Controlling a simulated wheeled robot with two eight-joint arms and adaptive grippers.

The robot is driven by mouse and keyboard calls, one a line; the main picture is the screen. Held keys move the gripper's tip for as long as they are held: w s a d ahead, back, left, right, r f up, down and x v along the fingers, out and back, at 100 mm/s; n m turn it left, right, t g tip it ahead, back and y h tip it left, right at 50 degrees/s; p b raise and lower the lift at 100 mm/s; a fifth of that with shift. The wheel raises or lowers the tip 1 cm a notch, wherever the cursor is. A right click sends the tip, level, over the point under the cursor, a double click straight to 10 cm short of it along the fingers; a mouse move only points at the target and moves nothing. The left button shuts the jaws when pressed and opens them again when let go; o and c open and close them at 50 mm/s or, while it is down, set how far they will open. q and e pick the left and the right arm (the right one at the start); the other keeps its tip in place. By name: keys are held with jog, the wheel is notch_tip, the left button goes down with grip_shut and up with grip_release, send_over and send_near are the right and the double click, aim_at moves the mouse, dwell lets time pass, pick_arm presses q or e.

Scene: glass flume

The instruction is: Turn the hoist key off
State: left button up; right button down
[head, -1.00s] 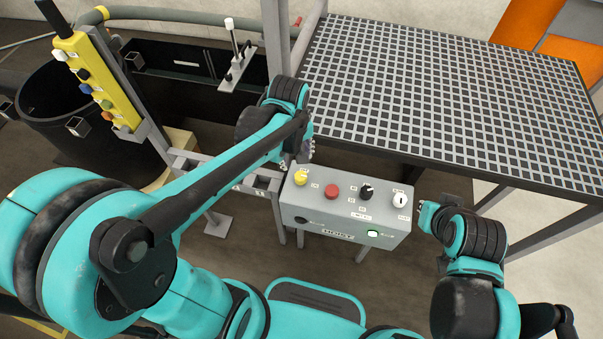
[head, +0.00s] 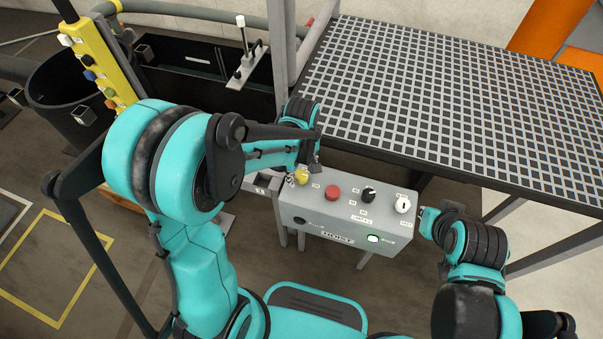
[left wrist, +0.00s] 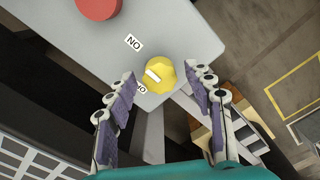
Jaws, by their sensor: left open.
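The grey hoist control box (head: 345,228) stands below the grating, labelled HOIST on its front. On its top are a yellow knob (head: 301,177), a red button (head: 332,192), a black knob (head: 368,194) and a white round switch (head: 402,204). I cannot tell from the labels which one is the key. My left gripper (head: 299,168) is at the yellow knob. In the left wrist view its open fingers (left wrist: 160,78) flank the yellow knob (left wrist: 160,80), which has a white pointer mark; contact is not clear. My right gripper (head: 424,214) is just right of the box, its fingers unclear.
The grating platform (head: 450,100) lies behind the box, its edge close to my left wrist. A white-handled lever (head: 242,40) stands at the back left. A yellow button strip (head: 92,55) and a black tub (head: 60,100) are at far left.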

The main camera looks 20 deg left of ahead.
pick_arm(q)
jog(key=c, duration=1.2)
jog(key=shift+o, duration=0.2)
jog(key=shift+m, duration=0.4)
jog(key=m, duration=1.3)
jog(key=shift+m, duration=2)
jog(key=shift+o, duration=0.2)
